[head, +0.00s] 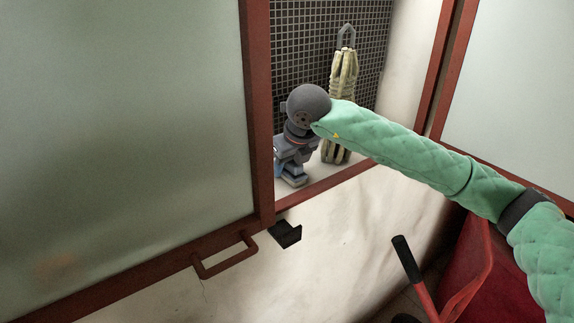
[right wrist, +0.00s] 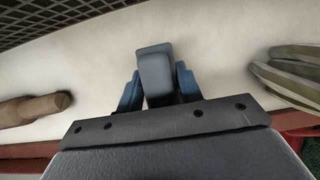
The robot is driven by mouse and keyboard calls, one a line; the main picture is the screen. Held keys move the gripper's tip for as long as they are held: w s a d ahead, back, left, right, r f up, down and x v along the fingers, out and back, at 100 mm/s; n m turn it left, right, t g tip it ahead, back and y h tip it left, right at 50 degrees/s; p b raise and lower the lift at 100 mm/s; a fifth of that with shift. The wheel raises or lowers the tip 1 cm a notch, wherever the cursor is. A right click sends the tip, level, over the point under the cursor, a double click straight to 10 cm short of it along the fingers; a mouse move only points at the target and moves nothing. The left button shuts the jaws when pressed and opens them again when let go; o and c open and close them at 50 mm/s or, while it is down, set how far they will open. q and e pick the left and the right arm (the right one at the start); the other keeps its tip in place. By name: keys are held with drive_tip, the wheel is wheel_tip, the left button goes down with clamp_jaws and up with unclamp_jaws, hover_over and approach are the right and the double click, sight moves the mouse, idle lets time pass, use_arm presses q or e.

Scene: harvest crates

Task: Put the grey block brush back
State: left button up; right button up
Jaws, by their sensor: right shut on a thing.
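My right arm reaches in from the right in the head view, into an open cupboard with a pale floor (head: 313,185). My right gripper (head: 289,165) is low over this floor and shut on the grey block brush (head: 295,181). In the right wrist view, the grey block brush (right wrist: 155,72) shows as a plain grey block between the blue fingers of the right gripper (right wrist: 157,88). Its underside is hidden, so I cannot tell whether it touches the floor. My left gripper is in neither view.
A folded yellowish umbrella-like thing (head: 343,75) stands right of the gripper, before dark mesh (head: 300,40). A brown rounded thing (right wrist: 35,109) lies left in the wrist view. A red-framed frosted door (head: 130,120) borders the opening's left. A red container (head: 500,275) stands lower right.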

drive_tip(key=o, duration=1)
drive_tip(key=shift+o, duration=0.2)
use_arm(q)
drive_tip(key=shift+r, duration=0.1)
use_arm(e)
drive_tip(key=shift+r, duration=0.1)
drive_tip(key=shift+s+d+r, duration=0.1)
drive_tip(key=shift+r, duration=0.2)
drive_tip(key=shift+s+r, duration=0.1)
drive_tip(key=shift+r, duration=0.2)
drive_tip(key=shift+s+d+r+b, duration=0.1)
drive_tip(key=shift+r+b, duration=0.2)
drive_tip(key=shift+b, duration=0.05)
drive_tip(key=b+v, duration=0.3)
drive_tip(key=v, duration=0.5)
drive_tip(key=shift+d+r, duration=0.1)
drive_tip(key=shift+r, duration=0.15)
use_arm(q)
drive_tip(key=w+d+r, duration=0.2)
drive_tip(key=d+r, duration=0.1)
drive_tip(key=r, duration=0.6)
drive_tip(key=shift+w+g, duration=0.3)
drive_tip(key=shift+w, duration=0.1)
use_arm(e)
drive_tip(key=shift+v, duration=0.8)
